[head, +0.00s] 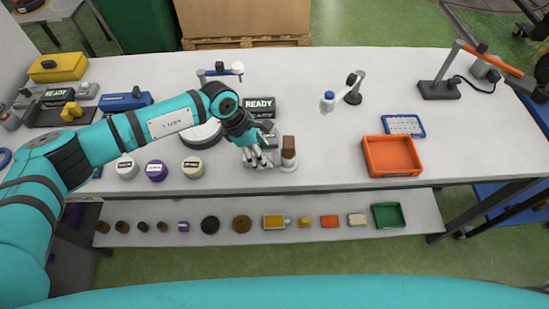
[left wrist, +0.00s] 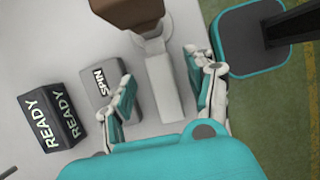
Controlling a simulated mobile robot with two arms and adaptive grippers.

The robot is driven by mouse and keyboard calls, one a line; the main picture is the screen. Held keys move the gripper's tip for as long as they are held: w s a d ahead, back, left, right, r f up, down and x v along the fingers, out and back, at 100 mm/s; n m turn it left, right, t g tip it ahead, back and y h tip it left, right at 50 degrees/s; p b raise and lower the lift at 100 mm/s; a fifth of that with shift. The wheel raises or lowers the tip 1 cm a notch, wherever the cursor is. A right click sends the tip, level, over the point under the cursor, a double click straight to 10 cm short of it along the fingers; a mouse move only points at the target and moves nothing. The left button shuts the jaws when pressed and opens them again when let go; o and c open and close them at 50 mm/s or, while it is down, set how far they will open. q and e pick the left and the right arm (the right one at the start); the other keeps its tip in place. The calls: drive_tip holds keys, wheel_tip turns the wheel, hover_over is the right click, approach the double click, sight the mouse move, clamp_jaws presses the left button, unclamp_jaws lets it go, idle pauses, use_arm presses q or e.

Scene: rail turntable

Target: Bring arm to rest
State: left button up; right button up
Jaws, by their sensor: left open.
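My left gripper (head: 258,157) reaches in from the left and hangs low over the middle of the table, at a small grey unit beside a white post with a brown block (head: 288,147) on top. In the left wrist view the left gripper (left wrist: 162,97) is open, its fingers on either side of a white bar (left wrist: 165,90) that runs from below the brown block (left wrist: 128,12). I cannot tell whether the fingers touch the bar. A grey block marked SPIN (left wrist: 103,88) lies beside the left finger. My right gripper is out of view.
A black READY box (head: 260,107) stands behind the gripper. Labelled round pots (head: 156,170) and a dark-rimmed disc stand left. An orange tray (head: 391,156), a blue rack (head: 404,125) and a small white jointed arm (head: 339,97) are right. A lower shelf (head: 340,205) holds several parts.

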use_arm(q)
drive_tip(key=v, duration=0.9)
